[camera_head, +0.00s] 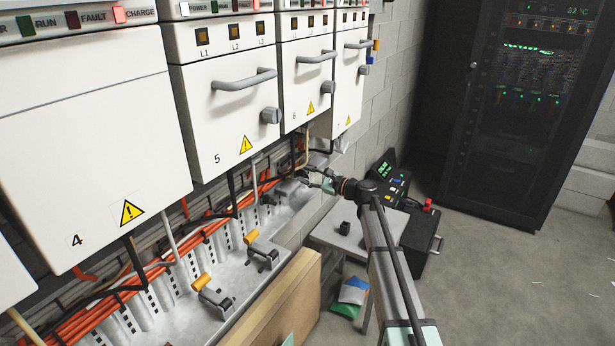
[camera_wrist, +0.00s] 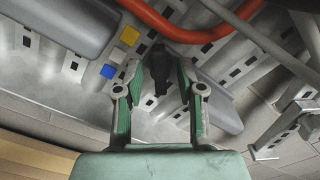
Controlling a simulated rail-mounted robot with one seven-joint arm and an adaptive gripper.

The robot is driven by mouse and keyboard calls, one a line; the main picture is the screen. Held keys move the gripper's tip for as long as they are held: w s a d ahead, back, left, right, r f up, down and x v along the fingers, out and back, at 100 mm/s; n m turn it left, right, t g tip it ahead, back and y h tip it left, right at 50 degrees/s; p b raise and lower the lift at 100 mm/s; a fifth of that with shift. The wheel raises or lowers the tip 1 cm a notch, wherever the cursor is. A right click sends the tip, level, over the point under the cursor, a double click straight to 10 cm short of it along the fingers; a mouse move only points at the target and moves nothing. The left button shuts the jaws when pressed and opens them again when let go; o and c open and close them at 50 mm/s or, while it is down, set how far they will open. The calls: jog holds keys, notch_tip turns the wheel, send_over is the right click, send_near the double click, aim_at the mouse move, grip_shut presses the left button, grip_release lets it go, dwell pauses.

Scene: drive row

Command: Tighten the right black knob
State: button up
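A black knob (camera_wrist: 158,68) shows in the wrist view, between the fingers of my gripper (camera_wrist: 162,78). It sits against the pale slotted metal tray (camera_wrist: 55,65). The green fingers stand apart, one on each side of the knob, with narrow gaps that appear to remain. I cannot tell for certain whether either finger touches it. In the head view my gripper (camera_head: 322,180) reaches to the far end of the tray under the white cabinets, and the knob there is too small to make out.
White cabinets (camera_head: 240,120) overhang the tray. Orange cables (camera_head: 180,247) run along it, and orange-handled clamps (camera_head: 251,237) stand nearer. A wooden board (camera_head: 280,295) leans in front. Open floor lies right.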

jog(key=v, duration=1.2)
jog(key=s+d+f+n+g+h, duration=0.25)
jog(key=s+f, duration=0.55)
jog(key=f, duration=0.4)
jog(key=s+d+f+n+g+h, duration=0.15)
jog(key=s+f+n+h, duration=0.25)
jog(key=s+f, duration=0.65)
jog(key=s+d+f+n+g+h, duration=0.3)
jog(key=s+f, duration=0.4)
jog(key=f, duration=0.6)
jog(key=s+d+f+n+g+h, duration=0.2)
jog(key=s+f, duration=0.3)
jog(key=s, duration=0.9)
jog(key=s+d+f+n+g+h, duration=0.2)
jog(key=s+f, duration=0.3)
jog(key=s, duration=0.9)
jog(key=s+d+f+n+g+h, duration=0.2)
jog(key=s+f, duration=0.4)
jog(key=s, duration=0.8)
jog(key=d+g, duration=0.1)
jog(key=d, duration=0.1)
jog(key=shift+s+d+g+h, duration=0.3)
jog(key=shift+s+d+h, duration=0.05)
jog(key=shift+s, duration=0.05)
